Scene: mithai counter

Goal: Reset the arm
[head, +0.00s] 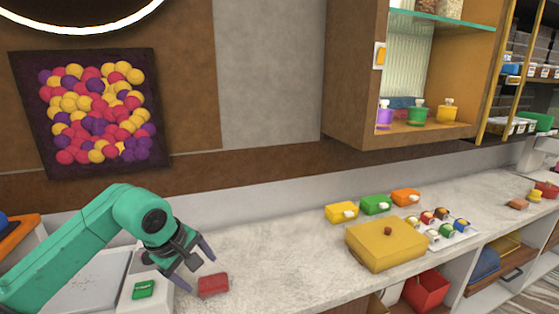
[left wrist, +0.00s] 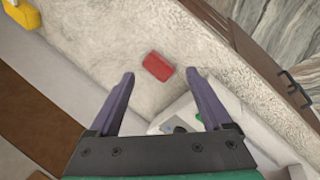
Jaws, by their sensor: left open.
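My left arm is green and reaches in from the left in the head view. My left gripper (head: 198,273) is open, with its purple-grey fingers spread and nothing between them. It hangs low over the counter (head: 270,262), close to a small red block (head: 213,286). In the left wrist view the red block (left wrist: 158,67) lies on the counter just beyond the open fingertips (left wrist: 160,76). The block appears apart from the fingers. My right gripper is not in view.
A white device (head: 120,285) with a green item (head: 143,290) stands beside my left arm. A yellow box (head: 387,246) with a knob, a tray of small colourful pieces (head: 462,238) and yellow, green and orange containers (head: 374,205) stand further right. A wall cabinet (head: 352,75) overhangs the counter.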

